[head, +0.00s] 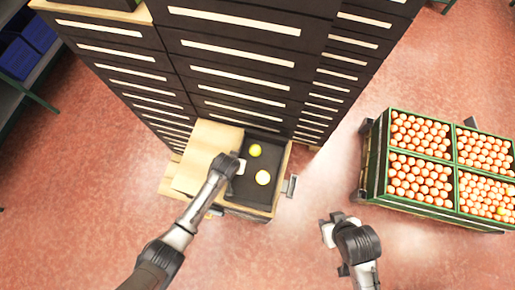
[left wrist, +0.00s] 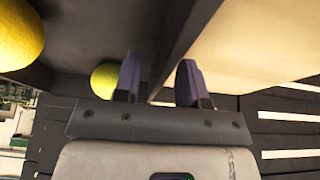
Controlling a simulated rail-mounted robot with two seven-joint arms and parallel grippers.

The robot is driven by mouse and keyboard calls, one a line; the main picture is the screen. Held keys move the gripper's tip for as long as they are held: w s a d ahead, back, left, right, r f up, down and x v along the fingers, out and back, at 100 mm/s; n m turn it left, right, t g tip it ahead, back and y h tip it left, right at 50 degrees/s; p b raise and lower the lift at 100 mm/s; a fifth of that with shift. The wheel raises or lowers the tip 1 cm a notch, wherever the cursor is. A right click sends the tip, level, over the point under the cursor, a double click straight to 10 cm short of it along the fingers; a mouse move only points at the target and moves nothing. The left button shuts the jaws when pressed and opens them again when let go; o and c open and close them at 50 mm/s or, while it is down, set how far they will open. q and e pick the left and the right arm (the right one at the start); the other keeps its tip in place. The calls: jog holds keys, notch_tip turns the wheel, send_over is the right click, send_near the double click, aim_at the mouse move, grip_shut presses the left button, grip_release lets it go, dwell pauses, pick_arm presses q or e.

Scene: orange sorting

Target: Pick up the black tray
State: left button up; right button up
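The black tray (head: 273,154) sits on a wooden-topped stand and holds two yellow fruits (head: 255,150). My left gripper (head: 238,163) is at the tray's left side. In the left wrist view its two fingers (left wrist: 160,82) are apart, one on each side of the tray's dark wall (left wrist: 178,42), with a gap visible between them. One yellow fruit (left wrist: 105,80) is close behind the left finger; another (left wrist: 18,35) is at the upper left. My right gripper (head: 328,232) is over the floor, away from the tray; its fingers are too unclear to read.
Tall stacks of black trays (head: 240,72) with pale label strips stand behind. Green crates (head: 375,170) full of oranges are at the right. A wooden board (head: 205,150) lies left of the tray. A shelf with blue bins (head: 20,60) is at the far left. The floor in front is clear.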

pick_arm(q)
jog(key=shift+w+f, duration=0.1)
jog(key=shift+f, duration=0.2)
jog(key=shift+c, duration=0.4)
grip_shut()
